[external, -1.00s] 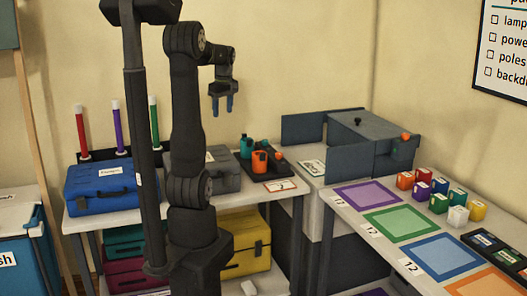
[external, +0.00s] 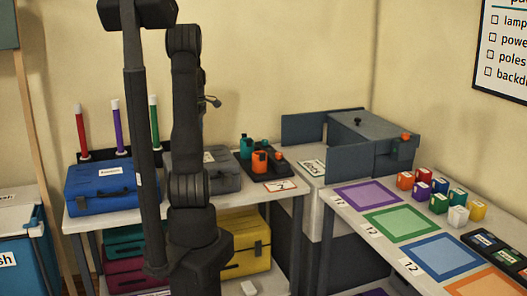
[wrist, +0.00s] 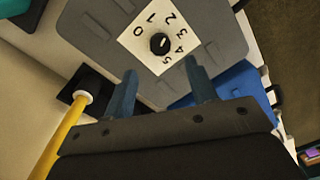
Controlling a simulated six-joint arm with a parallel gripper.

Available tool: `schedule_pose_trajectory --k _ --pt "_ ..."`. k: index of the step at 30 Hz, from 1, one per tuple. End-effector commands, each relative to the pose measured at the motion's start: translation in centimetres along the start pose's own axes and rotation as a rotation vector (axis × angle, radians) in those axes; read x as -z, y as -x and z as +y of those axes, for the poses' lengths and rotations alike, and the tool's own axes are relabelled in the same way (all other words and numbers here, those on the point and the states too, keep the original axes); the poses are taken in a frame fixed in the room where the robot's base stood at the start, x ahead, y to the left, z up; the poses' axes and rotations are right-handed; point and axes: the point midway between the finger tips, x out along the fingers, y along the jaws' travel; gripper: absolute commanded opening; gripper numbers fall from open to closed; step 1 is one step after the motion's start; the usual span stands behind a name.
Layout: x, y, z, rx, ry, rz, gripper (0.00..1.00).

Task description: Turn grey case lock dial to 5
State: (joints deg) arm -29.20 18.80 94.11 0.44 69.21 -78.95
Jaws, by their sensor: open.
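The grey case (external: 228,182) sits on the left table beside the blue case, partly hidden by my arm. In the wrist view, the grey case (wrist: 222,45) fills the top middle. Its lid bears a white plate (wrist: 135,40) with the digits 0 to 5 around a black dial (wrist: 160,43). I cannot tell surely which digit the dial points to. My gripper (wrist: 163,84) is open and empty. Its two blue fingers stand apart in the wrist view, below the dial in the picture and not around it. In the external view the fingers are hidden behind my arm.
The blue case (external: 98,190) stands left of the grey case. Upright red (external: 82,132), purple (external: 118,128) and green (external: 154,124) poles stand behind. A black tray (external: 282,174) with orange and teal items lies to the right. A yellow pole (wrist: 62,140) shows in the wrist view.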

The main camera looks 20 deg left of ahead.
Motion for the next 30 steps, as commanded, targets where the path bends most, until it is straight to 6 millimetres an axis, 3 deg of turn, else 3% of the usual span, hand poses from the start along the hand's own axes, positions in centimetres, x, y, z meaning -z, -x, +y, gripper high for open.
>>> schedule_pose_trajectory --k 3,10,15,24,30 --pt "0.0 -2.7 -0.1 0.004 0.000 -0.001 0.52" --pt "0.0 -6.5 0.0 0.003 -0.001 0.000 0.52" --pt "0.0 -7.7 0.0 0.000 -0.001 0.000 0.52" --pt "0.0 -7.9 0.0 -0.001 -0.001 0.000 0.52" --pt "0.0 -7.9 0.0 -0.001 -0.001 0.000 0.15"
